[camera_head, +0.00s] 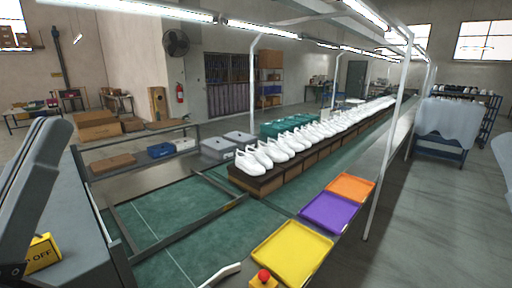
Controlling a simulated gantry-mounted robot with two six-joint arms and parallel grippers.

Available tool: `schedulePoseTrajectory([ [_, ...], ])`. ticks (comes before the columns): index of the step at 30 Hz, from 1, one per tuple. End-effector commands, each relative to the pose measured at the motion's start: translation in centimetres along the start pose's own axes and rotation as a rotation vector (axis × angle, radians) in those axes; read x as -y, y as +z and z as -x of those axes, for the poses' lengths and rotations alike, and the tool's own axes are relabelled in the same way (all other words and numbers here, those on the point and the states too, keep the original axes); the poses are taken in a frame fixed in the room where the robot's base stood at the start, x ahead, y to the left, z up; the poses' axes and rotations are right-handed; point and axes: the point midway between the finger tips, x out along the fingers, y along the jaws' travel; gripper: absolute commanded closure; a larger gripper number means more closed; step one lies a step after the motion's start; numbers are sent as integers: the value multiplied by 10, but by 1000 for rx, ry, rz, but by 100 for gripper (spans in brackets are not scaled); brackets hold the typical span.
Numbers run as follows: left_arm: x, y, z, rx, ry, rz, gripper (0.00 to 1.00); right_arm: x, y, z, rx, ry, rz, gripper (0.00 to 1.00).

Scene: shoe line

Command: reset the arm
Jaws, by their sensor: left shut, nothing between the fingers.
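My left gripper (54,124) shows at the left edge as two long grey parts lying close together, tips up. It is shut and empty, in front of a grey machine housing and apart from the shoes. My right gripper is not in view. A long row of white shoes (285,145) stands on the conveyor line in the middle, running to the back right.
Yellow (291,252), purple (331,212) and orange (351,187) trays lie along the right of the green worktop (165,215). A red button (263,275) is at the bottom. A yellow "OFF" sign (43,252) is at lower left. A white post (385,165) stands right.

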Motion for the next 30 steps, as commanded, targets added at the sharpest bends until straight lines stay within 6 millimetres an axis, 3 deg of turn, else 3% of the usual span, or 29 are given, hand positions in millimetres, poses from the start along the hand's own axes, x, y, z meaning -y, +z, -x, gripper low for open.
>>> schedulePoseTrajectory([
  [1, 1, -31, -33, -3, -5, -10, 100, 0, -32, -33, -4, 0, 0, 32],
  [5, 2, -63, -69, -1, -7, -13, 100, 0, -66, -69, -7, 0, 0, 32],
  [15, 2, -171, -187, 1, -8, -16, 100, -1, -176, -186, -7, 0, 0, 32],
  [18, 2, -195, -213, 1, -9, -16, 100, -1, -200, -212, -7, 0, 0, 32],
  [23, 2, -212, -231, 2, -9, -17, 100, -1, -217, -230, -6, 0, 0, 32],
  [30, 2, -210, -229, 2, -9, -17, 100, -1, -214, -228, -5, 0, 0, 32],
])
